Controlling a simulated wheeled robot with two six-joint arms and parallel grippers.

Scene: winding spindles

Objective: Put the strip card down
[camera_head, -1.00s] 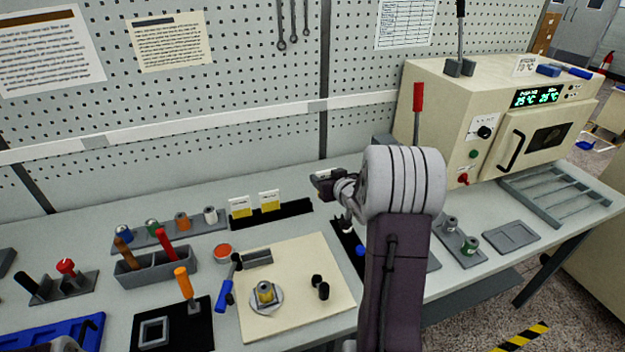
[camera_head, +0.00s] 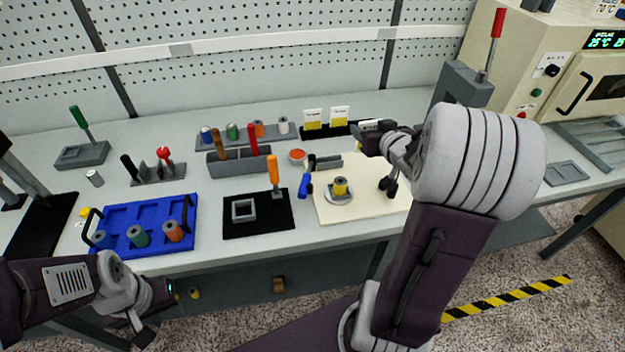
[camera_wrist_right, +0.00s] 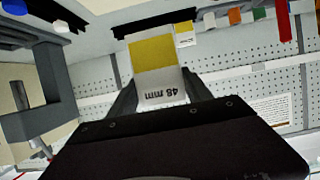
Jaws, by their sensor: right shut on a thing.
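My right gripper (camera_head: 368,130) is shut on a strip card (camera_wrist_right: 160,75), held between the fingers in the right wrist view. The card is white with a yellow block and reads "48 mm". In the head view the card is too small to make out clearly. That gripper is over the back of the bench, just right of the black card rack (camera_head: 325,131). Two other yellow-and-white cards (camera_head: 313,118) stand upright in the rack. My left gripper (camera_head: 160,300) is low at the front left, off the bench edge; its fingers are not clear.
A cream board (camera_head: 345,208) carries a spindle with a yellow bobbin (camera_head: 340,187). A blue tray (camera_head: 150,212) with several bobbins lies at left. A grey tool holder (camera_head: 230,165) stands left of the rack. An oven (camera_head: 570,75) and a lever press (camera_head: 470,85) stand at right.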

